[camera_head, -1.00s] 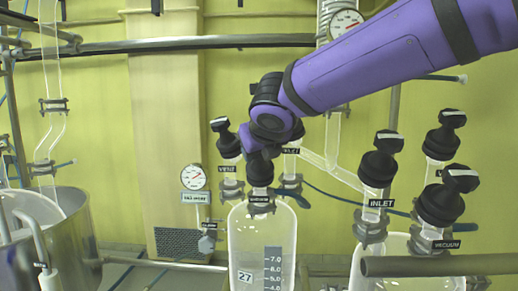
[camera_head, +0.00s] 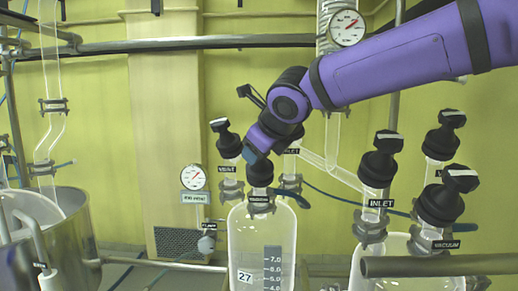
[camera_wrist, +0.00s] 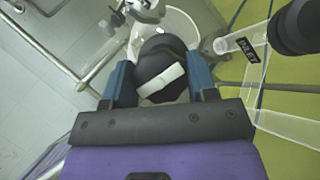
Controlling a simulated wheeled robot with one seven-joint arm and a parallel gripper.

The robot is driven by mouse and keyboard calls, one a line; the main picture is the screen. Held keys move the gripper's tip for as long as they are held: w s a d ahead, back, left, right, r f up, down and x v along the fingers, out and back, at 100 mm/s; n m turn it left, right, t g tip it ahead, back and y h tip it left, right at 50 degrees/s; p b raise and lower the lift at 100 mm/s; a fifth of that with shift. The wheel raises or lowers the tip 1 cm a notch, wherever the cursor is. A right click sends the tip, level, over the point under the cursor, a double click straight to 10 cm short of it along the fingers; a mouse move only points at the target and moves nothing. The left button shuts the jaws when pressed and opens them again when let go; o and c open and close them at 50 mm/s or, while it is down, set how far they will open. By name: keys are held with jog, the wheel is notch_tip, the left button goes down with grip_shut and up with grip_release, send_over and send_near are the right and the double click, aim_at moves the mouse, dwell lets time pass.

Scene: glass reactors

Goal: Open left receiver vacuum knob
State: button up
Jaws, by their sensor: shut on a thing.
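The left receiver (camera_head: 250,235) is a clear glass vessel with a printed scale and the number 27. Its front black knob (camera_head: 260,173) sits on a glass neck with a small label that I cannot read clearly here. My gripper (camera_head: 256,158) comes down on this knob from the upper right, tilted. In the wrist view the same knob, a dark round cap with a white bar (camera_wrist: 160,80), lies between the two blue fingers. My gripper (camera_wrist: 162,84) is shut on it. The fingers hide the sides of the knob.
Beside it stand a knob labelled VENT (camera_head: 228,142) at left and an INLET neck (camera_head: 290,158) behind. The right receiver (camera_head: 400,242) carries several black knobs, among them INLET (camera_head: 380,160) and VACUUM (camera_head: 442,205). A grey pipe (camera_head: 440,265) crosses at front right.

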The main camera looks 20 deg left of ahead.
jog(key=shift+n+g, duration=0.4)
jog(key=shift+n, duration=0.6)
jog(key=o, duration=0.9)
jog(key=v, duration=1)
jog(key=shift+s+d+r, duration=0.1)
jog(key=shift+d+r, duration=0.1)
jog(key=shift+d, duration=0.1)
